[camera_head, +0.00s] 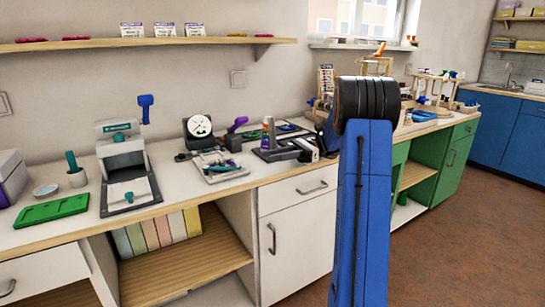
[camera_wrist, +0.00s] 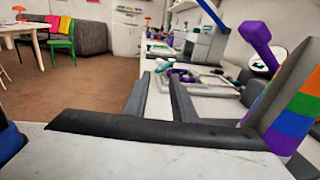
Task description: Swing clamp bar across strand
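A light bead board or tray (camera_head: 239,173) with teal parts lies on the white bench, in front of a dial gauge. A similar flat tray (camera_wrist: 222,93) with purple and teal parts shows ahead of my gripper in the wrist view. I cannot clearly make out a clamp bar or a strand. My gripper (camera_wrist: 160,80) has its two dark fingers apart, with nothing seen between them, short of that tray. A purple handle (camera_wrist: 259,45) rises at right in the wrist view.
A grey press (camera_head: 122,149) with a blue handle and a green tray (camera_head: 52,210) stand at left. A round dial gauge (camera_head: 199,126) stands behind the board. A rainbow-striped object (camera_wrist: 292,103) is close on the right of my gripper. Open floor (camera_wrist: 75,83) shows at left.

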